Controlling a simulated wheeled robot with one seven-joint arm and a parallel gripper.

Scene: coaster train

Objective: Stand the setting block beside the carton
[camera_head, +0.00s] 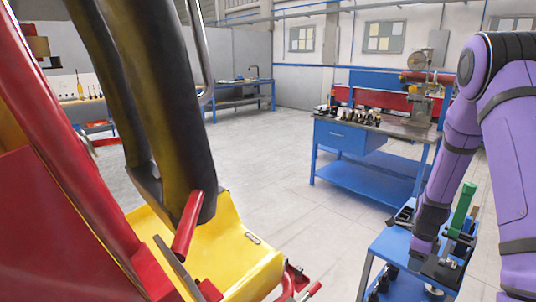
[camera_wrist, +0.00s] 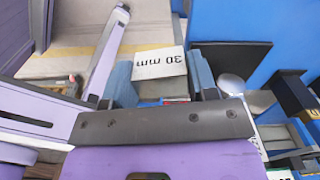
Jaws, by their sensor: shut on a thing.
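My gripper (camera_wrist: 161,82) is shut on a block with a white face marked "30 mm" (camera_wrist: 158,63), which I take to be the setting block. The block sits between the two blue-grey fingers, and its lower part is hidden by the gripper body. In the head view my purple arm reaches down to a small blue cart at the lower right, and the fingers and block cannot be made out there. I cannot pick out the carton for sure. A beige, cardboard-like surface (camera_wrist: 72,63) lies left of the fingers in the wrist view.
The blue cart (camera_head: 388,246) carries a green upright piece (camera_head: 463,203) and dark small items close to my wrist. In the wrist view a dark flat plate (camera_wrist: 238,60) lies right of the fingers. A yellow and red coaster car (camera_head: 230,255) fills the left. Floor between is clear.

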